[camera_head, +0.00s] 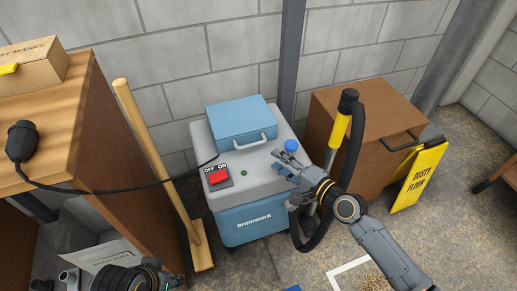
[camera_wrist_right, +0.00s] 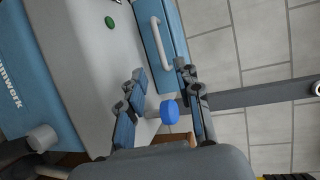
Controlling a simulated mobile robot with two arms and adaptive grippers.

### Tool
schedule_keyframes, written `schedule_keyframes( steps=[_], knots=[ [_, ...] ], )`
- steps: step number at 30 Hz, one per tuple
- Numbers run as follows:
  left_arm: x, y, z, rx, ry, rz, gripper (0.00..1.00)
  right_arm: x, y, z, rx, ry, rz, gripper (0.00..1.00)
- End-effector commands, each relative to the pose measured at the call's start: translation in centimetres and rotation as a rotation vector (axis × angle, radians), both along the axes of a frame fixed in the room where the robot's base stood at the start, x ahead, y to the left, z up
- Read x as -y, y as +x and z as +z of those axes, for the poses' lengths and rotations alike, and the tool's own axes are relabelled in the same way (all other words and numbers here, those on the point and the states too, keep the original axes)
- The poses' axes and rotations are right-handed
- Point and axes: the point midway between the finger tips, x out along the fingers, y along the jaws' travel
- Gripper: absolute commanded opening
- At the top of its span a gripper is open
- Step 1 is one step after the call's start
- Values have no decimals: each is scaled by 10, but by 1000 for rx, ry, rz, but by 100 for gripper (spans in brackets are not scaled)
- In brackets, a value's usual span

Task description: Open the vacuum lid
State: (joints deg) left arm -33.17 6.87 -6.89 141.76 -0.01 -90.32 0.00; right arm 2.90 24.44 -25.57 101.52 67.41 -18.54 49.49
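The vacuum has a light grey top (camera_head: 268,180) and a blue body (camera_head: 254,221). Its blue lid (camera_head: 240,121) lies flat and closed on top, with a pale handle (camera_head: 250,143) on the front; the handle also shows in the right wrist view (camera_wrist_right: 162,40). A blue knob (camera_head: 291,145) is at the right of the top. My right gripper (camera_head: 282,165) is open beside the knob, right of the handle. In the right wrist view its fingers (camera_wrist_right: 162,76) are apart, with the knob (camera_wrist_right: 169,112) showing between them. My left gripper's fingers are not visible.
A red switch (camera_head: 217,178) and a black cable (camera_head: 100,186) are at the vacuum's left. A broom (camera_head: 160,170) leans beside the wooden bench (camera_head: 60,100). A brown cabinet (camera_head: 365,110) and black hose (camera_head: 349,150) stand right, near a yellow sign (camera_head: 418,178).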

Motion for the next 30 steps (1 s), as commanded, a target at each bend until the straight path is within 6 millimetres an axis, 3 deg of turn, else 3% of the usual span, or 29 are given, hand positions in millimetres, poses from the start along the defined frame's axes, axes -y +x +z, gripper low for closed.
schedule_keyframes(
  steps=[6,12,26,30],
  knots=[
    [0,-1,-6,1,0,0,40,-32,37,-9,2,2,0,34],
    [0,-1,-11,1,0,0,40,-52,59,-15,1,0,0,34],
    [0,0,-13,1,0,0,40,-60,69,-17,1,-2,0,34],
    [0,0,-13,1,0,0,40,-60,68,-17,1,-2,0,7]
  ],
)
